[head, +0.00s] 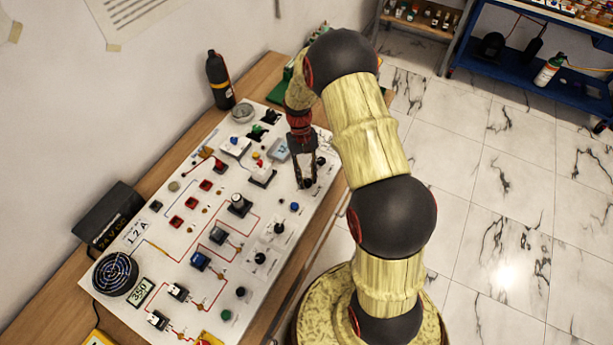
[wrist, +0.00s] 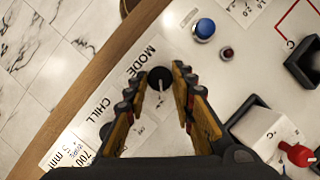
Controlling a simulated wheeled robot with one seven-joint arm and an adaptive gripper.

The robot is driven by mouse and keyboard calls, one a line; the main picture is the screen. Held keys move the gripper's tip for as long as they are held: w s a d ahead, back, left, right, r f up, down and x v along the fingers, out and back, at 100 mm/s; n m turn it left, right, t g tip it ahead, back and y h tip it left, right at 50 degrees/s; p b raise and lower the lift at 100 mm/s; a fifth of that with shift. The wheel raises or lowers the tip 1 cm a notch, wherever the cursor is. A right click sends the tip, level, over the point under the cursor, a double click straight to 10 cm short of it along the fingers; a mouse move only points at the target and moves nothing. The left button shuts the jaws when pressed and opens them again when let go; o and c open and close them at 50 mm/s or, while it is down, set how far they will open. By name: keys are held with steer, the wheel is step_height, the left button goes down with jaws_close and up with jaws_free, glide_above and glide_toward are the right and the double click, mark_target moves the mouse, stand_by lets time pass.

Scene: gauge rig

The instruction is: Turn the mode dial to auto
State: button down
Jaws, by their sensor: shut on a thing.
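The mode dial (wrist: 160,78) is a round black knob with a white pointer mark. It sits beside the printed word MODE in the wrist view. My gripper (wrist: 158,84) has one finger on each side of the dial and is shut on it. In the head view my gripper (head: 306,180) points down at the right edge of the white panel (head: 180,255), and its fingers mostly hide the dial. Small lettering shows near the dial, but I cannot read which setting the pointer marks.
A blue button (wrist: 204,29) and a small dark red button (wrist: 227,53) lie near the dial. A white block with a red knob (wrist: 292,154) stands at the lower right of the wrist view. A fan (head: 115,273) and a black bottle (head: 219,80) stand farther off.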

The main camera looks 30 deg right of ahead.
steer(key=shift+m+y, duration=0.3)
steer(key=shift+m, duration=0.6)
steer(key=c, duration=1.6)
jaws_free()
steer(key=shift+o, duration=0.5)
steer(key=v, duration=1.2)
steer(key=shift+s+d, duration=0.1)
steer(key=shift+d, duration=0.05)
